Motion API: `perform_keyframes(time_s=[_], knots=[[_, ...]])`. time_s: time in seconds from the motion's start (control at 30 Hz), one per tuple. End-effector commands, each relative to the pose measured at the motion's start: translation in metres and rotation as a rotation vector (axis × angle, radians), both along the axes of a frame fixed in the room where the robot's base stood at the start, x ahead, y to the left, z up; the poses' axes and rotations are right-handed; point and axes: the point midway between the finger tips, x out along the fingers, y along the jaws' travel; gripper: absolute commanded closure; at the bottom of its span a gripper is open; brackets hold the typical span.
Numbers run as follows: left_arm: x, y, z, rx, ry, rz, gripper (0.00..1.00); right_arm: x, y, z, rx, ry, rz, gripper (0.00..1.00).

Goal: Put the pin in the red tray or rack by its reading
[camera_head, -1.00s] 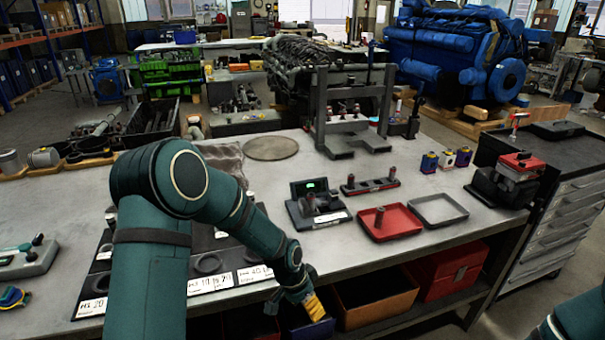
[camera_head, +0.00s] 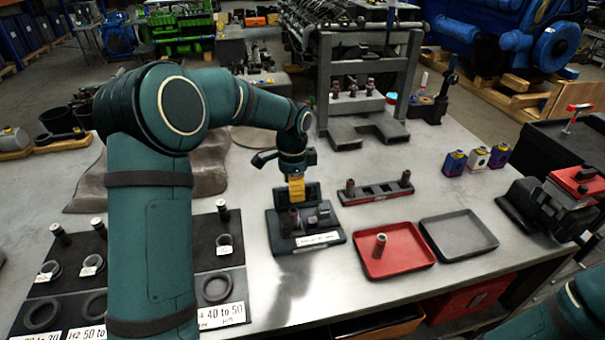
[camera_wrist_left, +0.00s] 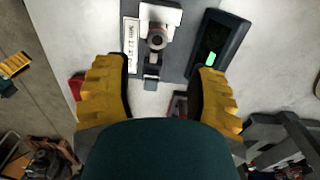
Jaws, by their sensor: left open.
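The gauge (camera_head: 308,240) is a dark base with a label and a display at its back. A pin (camera_head: 295,217) sits on it; from above, the pin's round end (camera_wrist_left: 157,41) shows in the left wrist view, with a green reading too small to read. My left gripper (camera_head: 296,188) hangs above the gauge, pointing down, open and empty. The red tray (camera_head: 408,268) lies to the right with one upright pin (camera_head: 380,243) in it. The red rack (camera_head: 375,196) behind it holds two pins at its ends. A yellow finger, apparently my right gripper's (camera_wrist_left: 15,64), shows at the wrist view's left edge.
A grey tray (camera_head: 460,238) lies right of the red tray. A grey press frame (camera_head: 368,80) stands behind the rack. Small coloured boxes (camera_head: 477,158) and a vise (camera_head: 570,195) stand at right. Dark mats with rings (camera_head: 215,290) lie at front left.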

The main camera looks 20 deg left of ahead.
Motion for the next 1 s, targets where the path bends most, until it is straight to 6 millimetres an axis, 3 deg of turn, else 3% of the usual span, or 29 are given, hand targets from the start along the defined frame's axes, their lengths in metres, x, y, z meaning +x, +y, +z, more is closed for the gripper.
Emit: perform_keyframes(time_s=[0.27,0.77,1.0], knots=[[0.0,0.0,-0.012,-0.001,0.001,0.0,0.43,-0.003,0.0,-0.01,0.001,0.006,0.004,0.43],[-0.001,0.0,-0.065,-0.001,0.001,0.001,0.43,-0.015,0.003,-0.05,0.008,0.034,0.026,0.43],[0.0,0.0,-0.085,-0.001,0.001,0.001,0.43,-0.019,0.003,-0.058,0.009,0.041,0.032,0.43]])
